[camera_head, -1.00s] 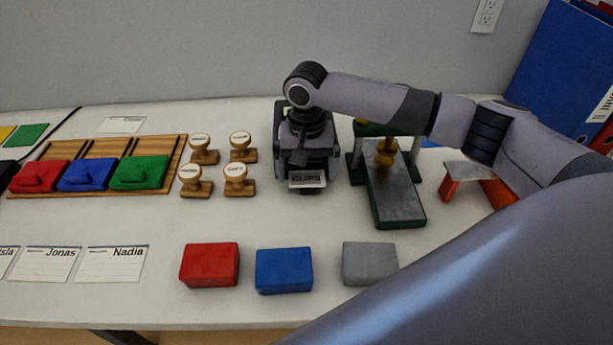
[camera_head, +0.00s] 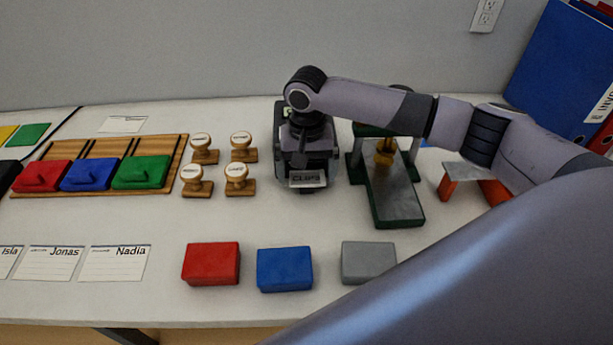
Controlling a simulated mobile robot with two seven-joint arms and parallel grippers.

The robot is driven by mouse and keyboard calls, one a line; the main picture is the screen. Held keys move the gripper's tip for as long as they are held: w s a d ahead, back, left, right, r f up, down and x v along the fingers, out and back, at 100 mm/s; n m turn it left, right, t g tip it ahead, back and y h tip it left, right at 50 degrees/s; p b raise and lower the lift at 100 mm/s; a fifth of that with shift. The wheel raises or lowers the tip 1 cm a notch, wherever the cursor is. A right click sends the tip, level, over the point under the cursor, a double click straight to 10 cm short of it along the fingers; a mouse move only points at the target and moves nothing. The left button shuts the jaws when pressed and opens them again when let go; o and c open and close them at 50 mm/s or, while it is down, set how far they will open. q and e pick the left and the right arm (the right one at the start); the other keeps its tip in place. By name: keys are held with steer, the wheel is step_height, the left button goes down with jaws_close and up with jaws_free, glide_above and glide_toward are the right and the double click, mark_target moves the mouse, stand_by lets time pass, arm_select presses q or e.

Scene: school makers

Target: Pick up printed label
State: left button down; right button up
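The printed label (camera_head: 308,179) is a small pale strip with dark text that reads "CLIPS". It shows at the front of a dark label printer (camera_head: 283,165) near the back middle of the table. My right arm comes in from the right, and my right gripper (camera_head: 302,160) points down over the front of the printer, just behind the label. The fingertips are small, dark and hard to tell from the printer, so I cannot tell whether they are open or touch the label. My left gripper is not in view.
Several wooden stamps (camera_head: 240,147) stand left of the printer. A green-framed press (camera_head: 398,200) stands close on its right. Red (camera_head: 211,263), blue (camera_head: 285,269) and grey (camera_head: 368,262) boxes line the front. A wooden tray (camera_head: 163,190) with coloured pads lies left. Table between printer and boxes is clear.

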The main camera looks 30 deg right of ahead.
steer(key=c, duration=0.8)
steer(key=shift+c, duration=0.2)
